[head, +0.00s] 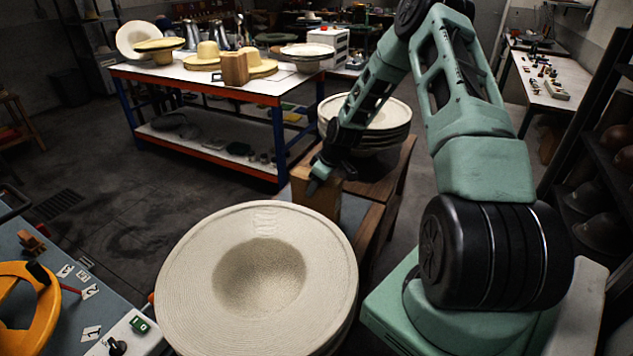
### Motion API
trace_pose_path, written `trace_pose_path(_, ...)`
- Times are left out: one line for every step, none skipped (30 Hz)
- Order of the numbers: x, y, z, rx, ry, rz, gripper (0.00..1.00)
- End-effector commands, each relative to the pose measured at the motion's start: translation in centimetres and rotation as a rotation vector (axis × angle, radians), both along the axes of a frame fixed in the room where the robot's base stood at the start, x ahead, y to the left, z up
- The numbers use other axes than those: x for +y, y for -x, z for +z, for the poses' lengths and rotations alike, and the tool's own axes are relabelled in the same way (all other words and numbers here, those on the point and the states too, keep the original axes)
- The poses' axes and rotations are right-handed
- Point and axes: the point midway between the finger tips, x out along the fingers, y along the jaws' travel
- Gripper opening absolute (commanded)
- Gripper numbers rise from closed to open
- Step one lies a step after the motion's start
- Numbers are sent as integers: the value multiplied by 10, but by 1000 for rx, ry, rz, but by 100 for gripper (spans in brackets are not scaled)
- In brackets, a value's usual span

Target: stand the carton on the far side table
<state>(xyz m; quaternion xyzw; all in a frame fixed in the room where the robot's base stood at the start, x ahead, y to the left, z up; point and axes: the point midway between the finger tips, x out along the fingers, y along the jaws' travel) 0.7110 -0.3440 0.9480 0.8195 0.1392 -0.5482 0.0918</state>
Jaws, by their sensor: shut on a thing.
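My gripper (319,180) is at the middle of the head view, pointing down and shut on the carton. The carton (317,200) is a plain tan-brown box, upright. Its lower part is hidden behind the large pale hat in front, so I cannot tell whether its base touches anything. A low wooden table (392,186) stands just behind and right of the carton, partly hidden by my arm. A long white-topped table (205,79) with blue legs and orange edging stands farther back left. I cannot tell from this view which of them is the far side table.
Wide pale hats (335,235) fill the near middle. More stacked hats (385,118) sit on the low table. The white table bears straw hats (207,58) and another brown block (234,68). A blue bench with an orange ring (48,310) is at lower left. Shelves stand right.

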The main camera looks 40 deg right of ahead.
Motion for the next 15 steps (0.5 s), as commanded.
trace_pose_path(0, -1, 0, -1, 1, 1, 2)
trace_pose_path(0, -1, -1, -2, 2, 0, 2)
trace_pose_path(0, -1, -1, -3, 1, 0, 2)
trace_pose_path(0, -1, -1, -3, 1, 0, 2)
trace_pose_path(0, -1, 0, -3, 1, 0, 2)
trace_pose_path(0, -1, 0, -3, 1, 0, 2)
trace_pose_path(0, -1, -1, -3, 1, 0, 2)
trace_pose_path(0, -1, -1, -2, 2, 0, 2)
trace_pose_path(0, -1, -2, -2, 2, 0, 2)
trace_pose_path(0, -1, -4, -2, 2, 0, 2)
trace_pose_path(0, -1, -5, -2, 2, 0, 2)
trace_pose_path(0, -1, -4, -1, 1, 0, 59)
trace_pose_path(0, -1, -3, -1, 1, 0, 67)
trace_pose_path(0, -1, -3, -1, 1, 0, 72)
trace_pose_path(0, -1, -3, -1, 1, 0, 72)
